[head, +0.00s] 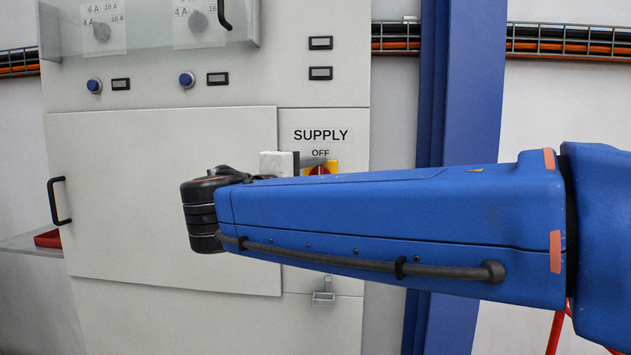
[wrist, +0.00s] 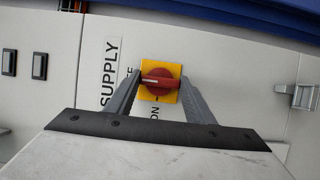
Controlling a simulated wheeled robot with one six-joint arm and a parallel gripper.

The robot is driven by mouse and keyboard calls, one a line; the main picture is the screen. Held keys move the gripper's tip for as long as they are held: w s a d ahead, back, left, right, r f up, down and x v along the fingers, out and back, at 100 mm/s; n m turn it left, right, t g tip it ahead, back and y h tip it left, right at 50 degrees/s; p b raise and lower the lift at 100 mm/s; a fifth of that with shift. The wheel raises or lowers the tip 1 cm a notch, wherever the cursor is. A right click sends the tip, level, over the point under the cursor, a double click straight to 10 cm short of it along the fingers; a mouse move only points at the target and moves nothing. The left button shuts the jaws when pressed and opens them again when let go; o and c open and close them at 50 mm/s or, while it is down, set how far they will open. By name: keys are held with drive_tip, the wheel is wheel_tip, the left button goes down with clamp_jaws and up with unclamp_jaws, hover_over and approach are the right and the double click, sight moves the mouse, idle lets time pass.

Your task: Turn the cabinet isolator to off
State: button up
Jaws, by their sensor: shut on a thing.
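The isolator is a red rotary handle (wrist: 160,81) on a yellow plate (wrist: 173,95), set in the cabinet front. In the wrist view the handle lies crosswise, its pale mark at the left end, towards the partly hidden OFF label. The ON label is below the plate. My gripper (wrist: 161,77) is shut on the handle, a grey finger at each end of it. In the head view my gripper (head: 318,161) reaches the yellow plate (head: 333,167) under the SUPPLY sign (head: 322,135) and OFF label. My arm hides the plate's lower part.
A large cabinet door (head: 150,190) with a black handle (head: 59,201) is left of the switch. A grey latch (head: 323,293) sits below. A blue post (head: 460,90) stands to the right. Knobs and blue buttons (head: 187,79) are above.

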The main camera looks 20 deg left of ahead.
drive_tip(key=shift+f, duration=0.1)
drive_tip(key=o, duration=1.1)
drive_tip(key=shift+c, duration=0.2)
drive_tip(key=s+a, duration=0.2)
drive_tip(key=s, duration=1.5)
drive_tip(key=shift+a, duration=0.35)
drive_tip(key=shift+s, duration=0.1)
